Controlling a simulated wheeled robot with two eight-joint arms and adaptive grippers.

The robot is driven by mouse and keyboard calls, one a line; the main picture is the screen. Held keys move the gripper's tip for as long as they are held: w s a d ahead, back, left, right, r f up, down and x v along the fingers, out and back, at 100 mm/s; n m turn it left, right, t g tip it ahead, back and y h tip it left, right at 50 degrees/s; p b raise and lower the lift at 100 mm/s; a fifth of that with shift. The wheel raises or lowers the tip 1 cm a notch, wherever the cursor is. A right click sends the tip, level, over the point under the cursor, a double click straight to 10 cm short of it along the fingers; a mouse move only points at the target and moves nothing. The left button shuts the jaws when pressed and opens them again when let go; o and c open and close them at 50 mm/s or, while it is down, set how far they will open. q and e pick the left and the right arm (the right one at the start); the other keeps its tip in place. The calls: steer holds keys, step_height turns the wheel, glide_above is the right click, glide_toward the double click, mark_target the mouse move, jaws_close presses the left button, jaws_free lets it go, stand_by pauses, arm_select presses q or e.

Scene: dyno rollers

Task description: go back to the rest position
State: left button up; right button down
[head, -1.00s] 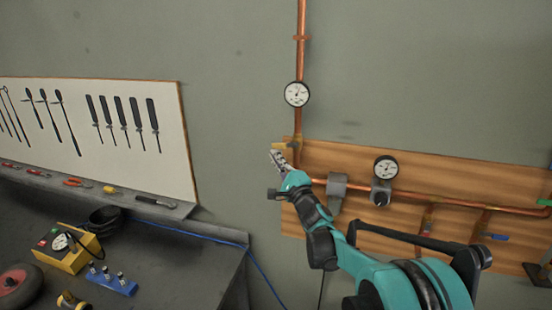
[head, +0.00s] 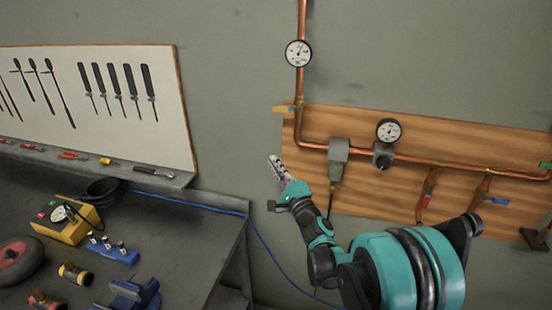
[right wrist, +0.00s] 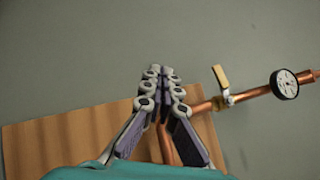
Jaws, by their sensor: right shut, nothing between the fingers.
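My right gripper (head: 275,160) is shut and empty in the head view. It is in front of the grey wall, just left of the wooden board (head: 400,197) with the copper pipe (head: 455,163). In the right wrist view its closed fingers (right wrist: 163,70) point toward the wall, with the board behind them. It appears apart from the pipe and the yellow valve handle (right wrist: 221,76). My left gripper is not in view.
A dark workbench (head: 180,240) at the left holds a yellow box (head: 67,222), a blue holder (head: 112,250) and a wheel (head: 17,262). Gauges (head: 298,53) and a grey valve body (head: 338,152) are on the pipe. A blue cable (head: 262,245) hangs beside the bench.

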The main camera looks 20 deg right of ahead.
stand_by(0.3)
steer(key=s+a+f+n+g+y+b, duration=0.25)
steer(key=s+a+f+n+g, duration=0.25)
steer(key=s+a+n, duration=0.25)
steer(key=s+a+f+n+g+y+b, duration=0.2)
steer(key=s+a+f+n+g+b, duration=0.15)
steer(key=s+a+f+n, duration=0.4)
steer(key=s+d+f+n+g+h+b, duration=0.1)
steer(key=s+d+f+h, duration=0.3)
steer(key=s, duration=0.5)
steer(key=s+d+f+n+g+h+b, duration=0.2)
steer(key=s+d+f+n+g+h, duration=0.1)
steer(key=s+f, duration=0.5)
steer(key=shift+s+d+f+n+g+h, duration=0.2)
steer(key=shift+s+d+n+g+h, duration=0.2)
steer(key=shift+d+g, duration=0.6)
steer(key=shift+d+t, duration=0.15)
steer(key=shift+t, duration=0.2)
